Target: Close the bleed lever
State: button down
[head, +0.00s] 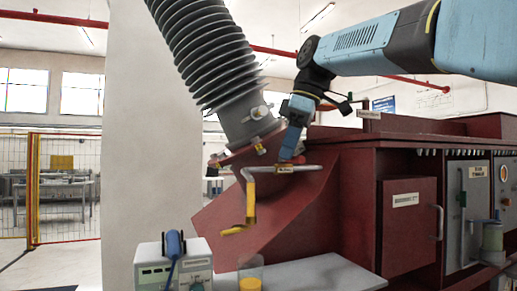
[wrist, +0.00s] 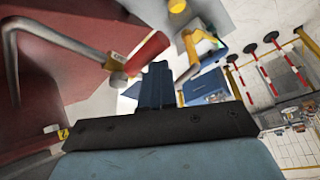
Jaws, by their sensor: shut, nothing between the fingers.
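The bleed lever, a red handle, sits on a small brass valve with a label on a grey bent pipe. In the wrist view the lever (wrist: 148,52) slants up and right from the valve (wrist: 116,66), left of my fingertips. In the head view the valve and label (head: 285,169) are on the pipe (head: 305,168), and the lever is mostly hidden behind my gripper. My gripper (head: 287,155) points down just above the valve; it also shows in the wrist view (wrist: 156,72). Its blue fingers are shut and empty. I cannot tell whether they touch the lever.
A yellow spout (head: 250,205) hangs from the pipe's left end above a glass with yellow liquid (head: 250,274). A ribbed grey bushing (head: 205,55) leans at upper left of my gripper. The dark red cabinet (head: 345,205) stands behind and right. A device with a blue handle (head: 173,262) stands lower left.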

jog(key=shift+d, duration=0.25)
jog(key=s+a, duration=0.2)
jog(key=a, duration=0.2)
jog(key=w+v, duration=0.2)
jog(key=v, duration=0.8)
jog(key=shift+w+a+r, duration=0.15)
jog(key=shift+r, duration=0.15)
